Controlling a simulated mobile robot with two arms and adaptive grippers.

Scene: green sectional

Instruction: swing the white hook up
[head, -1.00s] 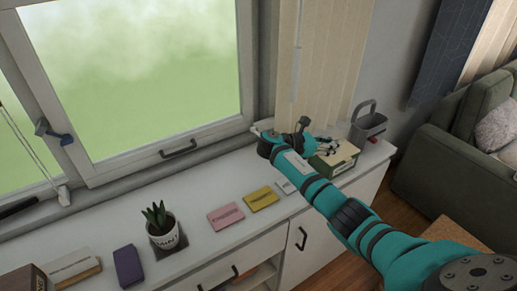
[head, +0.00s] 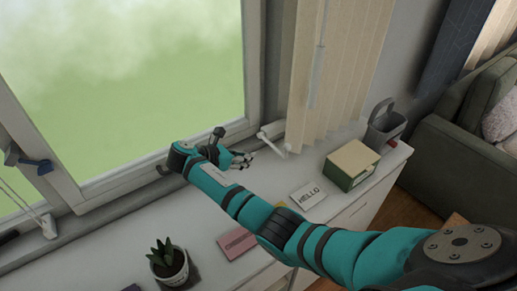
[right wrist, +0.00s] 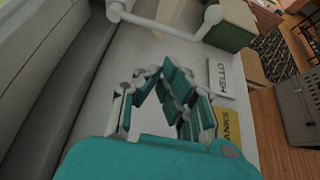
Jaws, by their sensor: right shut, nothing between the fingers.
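The white hook (head: 272,132) is a short bent bar with rounded ends, low beside the window frame at the foot of the blinds. In the right wrist view the hook (right wrist: 165,28) lies across the top, beyond the fingertips. My right gripper (head: 247,158) is just left of the hook and below it in the head view, above the sill and apart from it. In the right wrist view my right gripper (right wrist: 166,70) has its fingers drawn together with nothing between them. My left gripper is not in view.
A green and tan box (head: 352,163), a HELLO card (head: 307,195) and a grey caddy (head: 385,127) stand right of the gripper. A potted plant (head: 168,262) and a pink card (head: 237,242) are nearer.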

